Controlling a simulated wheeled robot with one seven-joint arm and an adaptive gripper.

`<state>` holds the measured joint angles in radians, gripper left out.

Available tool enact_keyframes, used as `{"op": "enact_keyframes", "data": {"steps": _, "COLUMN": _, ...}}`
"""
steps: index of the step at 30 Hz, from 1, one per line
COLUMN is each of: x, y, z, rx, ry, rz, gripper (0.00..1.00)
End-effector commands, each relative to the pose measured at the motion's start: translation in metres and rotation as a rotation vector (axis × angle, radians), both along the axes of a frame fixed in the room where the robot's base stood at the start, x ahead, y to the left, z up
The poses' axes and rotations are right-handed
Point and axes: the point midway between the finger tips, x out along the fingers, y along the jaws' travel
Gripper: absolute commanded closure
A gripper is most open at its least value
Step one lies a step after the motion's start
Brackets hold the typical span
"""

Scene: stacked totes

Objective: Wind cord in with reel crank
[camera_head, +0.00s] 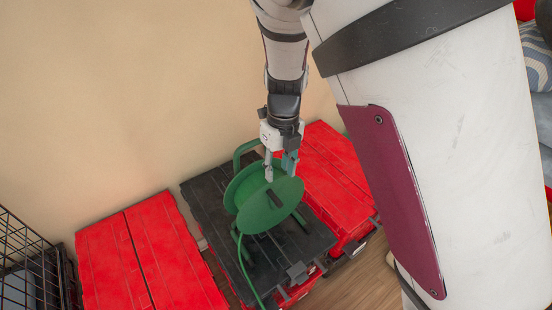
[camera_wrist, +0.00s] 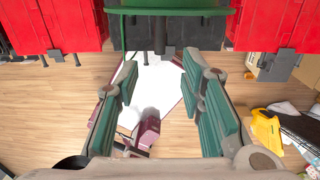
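A green cord reel (camera_head: 262,212) stands on a black tote lid (camera_head: 207,197), with its round face toward the robot. A dark bar (camera_head: 275,199), perhaps part of the crank, shows on that face. Green cord (camera_head: 243,265) hangs from the reel's lower left over the lid. My gripper (camera_head: 279,175) points down at the reel's upper edge; whether it touches cannot be told. In the wrist view, my gripper (camera_wrist: 160,75) is open with nothing between its green-padded fingers. The reel's green rim (camera_wrist: 180,11) and a dark peg (camera_wrist: 160,37) lie beyond the fingertips.
Red-lidded totes stand left (camera_head: 150,255) and right (camera_head: 325,165) of the black one. A wall is behind them. A black wire crate (camera_head: 30,255) is at far left. Wooden floor (camera_head: 360,285) is open in front. A yellow object (camera_wrist: 267,130) lies right in the wrist view.

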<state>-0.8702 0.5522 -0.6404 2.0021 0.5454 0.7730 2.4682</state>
Motion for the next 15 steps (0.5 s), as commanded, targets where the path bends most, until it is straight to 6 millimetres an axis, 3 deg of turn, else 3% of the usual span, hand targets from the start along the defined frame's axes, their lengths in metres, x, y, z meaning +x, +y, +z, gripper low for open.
{"op": "enact_keyframes", "data": {"steps": 9, "x": -0.002, "y": 0.002, "z": -0.065, "rx": -0.001, "ry": 0.003, "rz": -0.001, "gripper": 0.64}}
{"op": "enact_keyframes", "data": {"steps": 15, "x": -0.003, "y": 0.004, "z": -0.094, "rx": 0.0, "ry": 0.002, "rz": 0.001, "gripper": 0.64}}
